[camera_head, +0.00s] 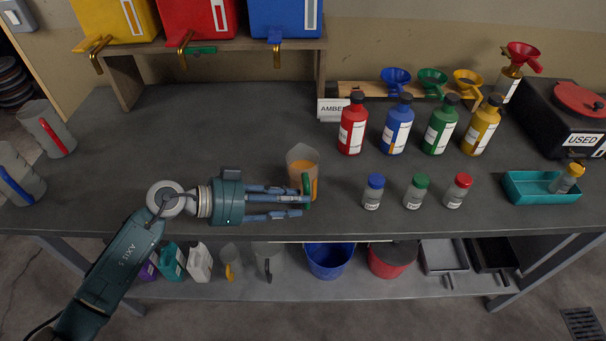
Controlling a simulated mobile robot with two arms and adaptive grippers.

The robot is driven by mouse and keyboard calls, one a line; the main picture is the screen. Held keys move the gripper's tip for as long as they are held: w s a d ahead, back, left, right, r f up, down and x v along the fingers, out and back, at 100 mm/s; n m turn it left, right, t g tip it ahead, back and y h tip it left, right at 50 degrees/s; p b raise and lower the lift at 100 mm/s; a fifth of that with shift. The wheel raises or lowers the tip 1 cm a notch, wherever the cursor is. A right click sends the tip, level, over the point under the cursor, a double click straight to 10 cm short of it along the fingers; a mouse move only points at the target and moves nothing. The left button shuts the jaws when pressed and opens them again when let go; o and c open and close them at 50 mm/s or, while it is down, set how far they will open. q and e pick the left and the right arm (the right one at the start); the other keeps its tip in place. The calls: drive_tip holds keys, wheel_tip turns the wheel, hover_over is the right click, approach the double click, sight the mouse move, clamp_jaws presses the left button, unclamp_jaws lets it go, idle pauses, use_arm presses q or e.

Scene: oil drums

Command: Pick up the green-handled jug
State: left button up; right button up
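The green-handled jug (303,159) is a clear jug with orange liquid, standing near the table's front edge at the middle of the head view. Its green handle (306,182) faces me. My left gripper (303,206) reaches in from the left, level, with its fingertips at the lower end of the handle. Its fingers are apart with a visible gap, and they hide the jug's lower part. I cannot tell whether a finger touches the handle. My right gripper is not in view.
Three small capped bottles (415,192) stand right of the jug, with several larger coloured bottles (397,126) behind. A red-handled jug (46,128) and a blue-handled jug (20,172) stand far left. A teal tray (530,188) is at right. The table's left middle is clear.

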use_arm(q)
drive_tip(key=x, duration=0.4)
drive_tip(key=shift+w+d+p, duration=0.1)
drive_tip(key=shift+d+p, duration=0.05)
drive_tip(key=shift+p, duration=0.25)
drive_tip(key=shift+r, duration=0.1)
clamp_jaws()
drive_tip(key=shift+r, duration=0.1)
drive_tip(key=shift+r, duration=0.15)
wheel_tip(320, 180, up, 19)
drive_tip(key=b, duration=0.1)
drive_tip(key=shift+r, duration=0.2)
idle(0.8)
